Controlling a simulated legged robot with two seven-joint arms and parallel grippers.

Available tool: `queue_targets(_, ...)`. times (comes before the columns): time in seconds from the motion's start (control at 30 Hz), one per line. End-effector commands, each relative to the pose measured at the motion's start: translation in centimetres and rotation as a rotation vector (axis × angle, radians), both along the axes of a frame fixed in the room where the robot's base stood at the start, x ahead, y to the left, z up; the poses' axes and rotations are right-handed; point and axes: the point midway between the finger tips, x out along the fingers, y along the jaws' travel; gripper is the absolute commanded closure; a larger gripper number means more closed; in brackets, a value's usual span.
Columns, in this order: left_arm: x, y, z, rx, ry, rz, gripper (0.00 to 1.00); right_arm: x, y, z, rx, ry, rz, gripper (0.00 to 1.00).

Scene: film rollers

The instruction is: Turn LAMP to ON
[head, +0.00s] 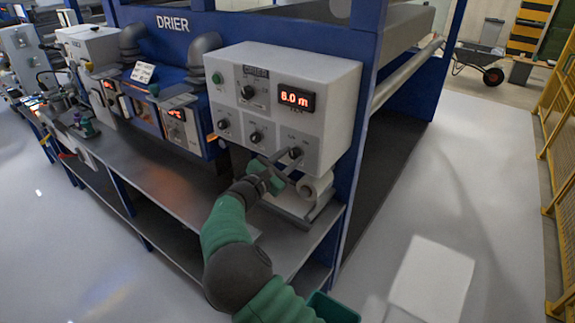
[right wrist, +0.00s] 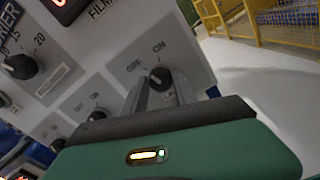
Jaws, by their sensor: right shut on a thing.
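A black rotary knob (head: 295,153) sits at the lower right of the grey control box (head: 345,70). In the right wrist view the knob (right wrist: 160,78) has OFF and ON printed around it; its name label is hidden or unreadable. My right gripper (head: 286,167) reaches up from below, its two grey fingers on either side of this knob. It is shut on the knob, as the right wrist view (right wrist: 160,88) also shows. I cannot tell for sure which mark the knob points at. My left gripper is not in view.
Several other knobs, including one at lower middle (head: 256,137), and a red display (head: 296,98) are on the same box. A white roll (head: 315,187) lies just below it. A metal shelf (head: 175,185) runs left.

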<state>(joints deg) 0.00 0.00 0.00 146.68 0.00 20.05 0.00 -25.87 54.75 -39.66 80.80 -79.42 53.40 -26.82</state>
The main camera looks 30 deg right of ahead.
Motion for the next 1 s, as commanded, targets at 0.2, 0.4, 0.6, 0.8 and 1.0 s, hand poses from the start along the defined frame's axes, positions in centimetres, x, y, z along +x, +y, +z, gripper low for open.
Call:
queue_targets(0.2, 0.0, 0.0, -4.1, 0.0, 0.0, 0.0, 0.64, 0.0, -0.1, -0.7, 0.074, -0.189, 0.004, 1.0)
queue_targets(0.4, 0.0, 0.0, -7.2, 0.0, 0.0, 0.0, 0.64, 0.0, -0.1, -0.8, 0.148, -0.366, 0.004, 1.0)
queue_targets(0.6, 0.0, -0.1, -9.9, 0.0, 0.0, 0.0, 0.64, 0.0, -0.1, -0.6, 0.213, -0.524, 0.007, 1.0)
queue_targets(0.8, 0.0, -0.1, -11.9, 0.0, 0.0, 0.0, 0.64, 0.0, -0.1, -0.4, 0.264, -0.648, 0.008, 1.0)
queue_targets(1.0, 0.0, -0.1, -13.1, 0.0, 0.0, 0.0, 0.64, 0.0, -0.1, -0.1, 0.295, -0.725, 0.008, 1.0)
